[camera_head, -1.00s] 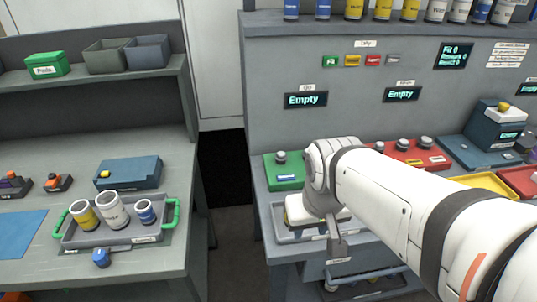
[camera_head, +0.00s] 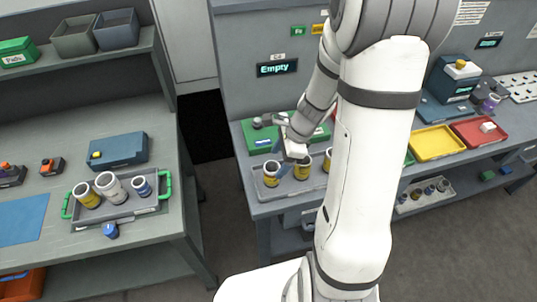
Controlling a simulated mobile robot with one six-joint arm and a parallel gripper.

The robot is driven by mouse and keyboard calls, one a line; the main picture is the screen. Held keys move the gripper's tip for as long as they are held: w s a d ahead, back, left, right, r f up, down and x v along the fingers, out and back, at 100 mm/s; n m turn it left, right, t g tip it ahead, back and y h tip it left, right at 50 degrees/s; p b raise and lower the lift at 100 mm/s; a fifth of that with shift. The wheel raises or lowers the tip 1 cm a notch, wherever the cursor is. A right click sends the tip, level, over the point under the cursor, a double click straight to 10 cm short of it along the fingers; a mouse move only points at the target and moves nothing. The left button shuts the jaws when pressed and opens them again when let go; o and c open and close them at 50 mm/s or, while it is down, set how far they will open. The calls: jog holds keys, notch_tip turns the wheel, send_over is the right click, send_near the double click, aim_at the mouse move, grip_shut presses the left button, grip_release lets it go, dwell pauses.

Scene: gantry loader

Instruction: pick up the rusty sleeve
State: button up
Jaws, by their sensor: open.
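No part in view is plainly rusty, so I cannot tell which one is the rusty sleeve. Yellow-and-dark cylinders stand upright in a grey tray (camera_head: 262,190) on the right-hand bench: a left one (camera_head: 271,178), a middle one (camera_head: 302,170), and another partly hidden behind my arm. My gripper (camera_head: 271,163) is open, just above the left part of this tray, close to the left and middle cylinders. It is small in view, and I cannot tell whether it touches either one. The jaws look empty.
A green-handled tray (camera_head: 130,209) on the left bench holds a yellow, a white and a blue cylinder. Yellow (camera_head: 437,142) and red (camera_head: 478,132) trays lie to the right. A dark gap separates the benches.

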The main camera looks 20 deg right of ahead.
aim_at(269, 173)
jog(key=shift+w+f+m, duration=0.15)
jog(key=shift+f+m, duration=0.35)
jog(key=shift+f, duration=0.1)
jog(key=x, duration=0.7)
jog(key=shift+w, duration=0.2)
jog(key=shift+c, duration=0.5)
jog(key=c, duration=1.2)
